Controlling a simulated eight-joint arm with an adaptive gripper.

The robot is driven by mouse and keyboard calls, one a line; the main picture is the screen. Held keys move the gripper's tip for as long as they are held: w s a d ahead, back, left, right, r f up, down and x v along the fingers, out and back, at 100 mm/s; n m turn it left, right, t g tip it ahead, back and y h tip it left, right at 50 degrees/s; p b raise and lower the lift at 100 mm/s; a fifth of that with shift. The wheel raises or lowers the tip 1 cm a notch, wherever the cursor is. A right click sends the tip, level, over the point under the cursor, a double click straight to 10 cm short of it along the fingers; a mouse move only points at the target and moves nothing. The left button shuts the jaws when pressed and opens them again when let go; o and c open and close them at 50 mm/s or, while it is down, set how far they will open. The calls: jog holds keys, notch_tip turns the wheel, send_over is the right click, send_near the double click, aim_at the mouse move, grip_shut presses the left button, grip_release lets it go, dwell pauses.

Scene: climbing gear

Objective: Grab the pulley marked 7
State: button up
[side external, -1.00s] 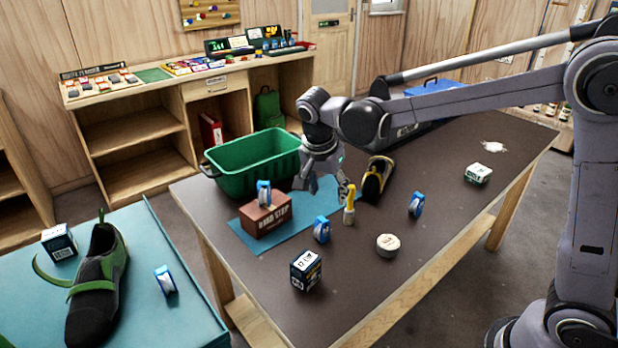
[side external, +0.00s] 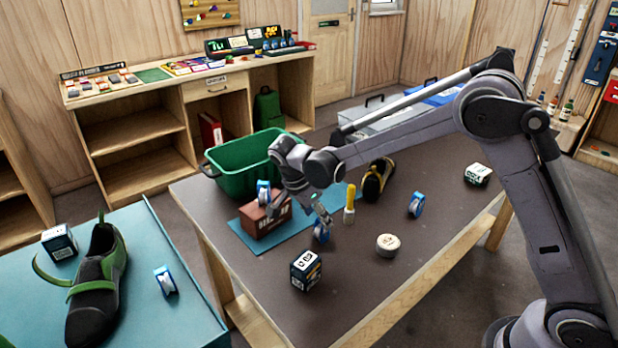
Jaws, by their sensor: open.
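Several blue-and-white pulleys are in view, and I cannot read a number on any of them. One pulley (side external: 321,234) stands on the dark table, partly covered by a finger of my gripper. A second pulley (side external: 264,192) stands on top of the brown block (side external: 262,222). A third pulley (side external: 416,205) stands on the right part of the table. Another pulley (side external: 166,281) is on the teal table at left. My gripper (side external: 301,213) is open, beside the brown block and above the first pulley. Whether it touches that pulley I cannot tell.
A yellow-handled brush (side external: 350,205) stands close to the right of my gripper. A climbing shoe (side external: 377,180), a white roll (side external: 388,245), a dark box (side external: 306,270) and a green crate (side external: 230,178) are around it. The table's right part is mostly clear.

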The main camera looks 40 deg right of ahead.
aim_at(322, 229)
jog(key=x, duration=0.5)
jog(key=shift+d, duration=0.1)
grip_shut()
